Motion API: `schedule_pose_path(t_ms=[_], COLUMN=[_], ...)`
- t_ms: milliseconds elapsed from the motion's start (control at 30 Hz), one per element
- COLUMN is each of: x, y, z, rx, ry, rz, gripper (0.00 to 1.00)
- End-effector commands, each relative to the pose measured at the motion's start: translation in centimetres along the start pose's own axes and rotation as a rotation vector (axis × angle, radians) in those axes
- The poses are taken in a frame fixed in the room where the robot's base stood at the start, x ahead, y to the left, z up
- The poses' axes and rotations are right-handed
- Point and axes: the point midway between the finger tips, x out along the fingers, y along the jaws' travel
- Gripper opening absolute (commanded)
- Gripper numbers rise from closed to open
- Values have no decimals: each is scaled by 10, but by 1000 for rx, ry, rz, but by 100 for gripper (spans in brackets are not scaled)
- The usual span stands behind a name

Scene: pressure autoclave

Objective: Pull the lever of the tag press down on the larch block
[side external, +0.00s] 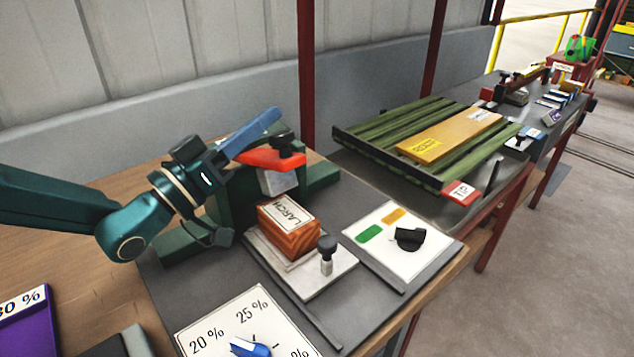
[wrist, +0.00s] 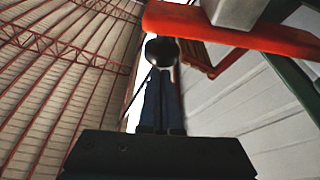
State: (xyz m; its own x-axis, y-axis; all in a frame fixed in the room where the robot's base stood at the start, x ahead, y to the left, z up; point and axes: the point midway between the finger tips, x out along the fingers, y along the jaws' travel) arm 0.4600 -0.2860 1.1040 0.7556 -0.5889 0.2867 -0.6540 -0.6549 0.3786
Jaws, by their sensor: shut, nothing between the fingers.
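The tag press has a dark green frame (side external: 235,196), a red lever (side external: 268,159) with a black knob (side external: 286,145), and a grey press head (side external: 279,181). The lever is raised, and the head is above the larch block (side external: 288,230), an orange-brown block with a white LARCH label. The block sits on a pale plate under the head. My gripper (side external: 272,116) is shut and empty, its blue fingers over the lever close to the knob. In the wrist view the fingers (wrist: 160,103) point toward the black knob (wrist: 162,51) and the red lever (wrist: 235,30). I cannot tell whether they touch.
A panel with a black knob (side external: 409,238) stands to the right of the press. A percentage dial (side external: 250,345) is in front. A green slatted rack (side external: 385,147) holds a yellow board (side external: 448,139) behind right. The grey wall is behind the bench.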

Motion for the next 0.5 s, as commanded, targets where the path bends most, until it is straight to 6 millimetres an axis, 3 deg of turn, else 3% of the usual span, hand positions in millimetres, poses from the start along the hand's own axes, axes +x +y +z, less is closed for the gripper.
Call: schedule_pose_path(t_ms=[133,500], x=[-4,-4], y=[0,0], z=[10,11], rx=[0,2], ry=[0,2], rz=[-1,0], gripper=[0,0])
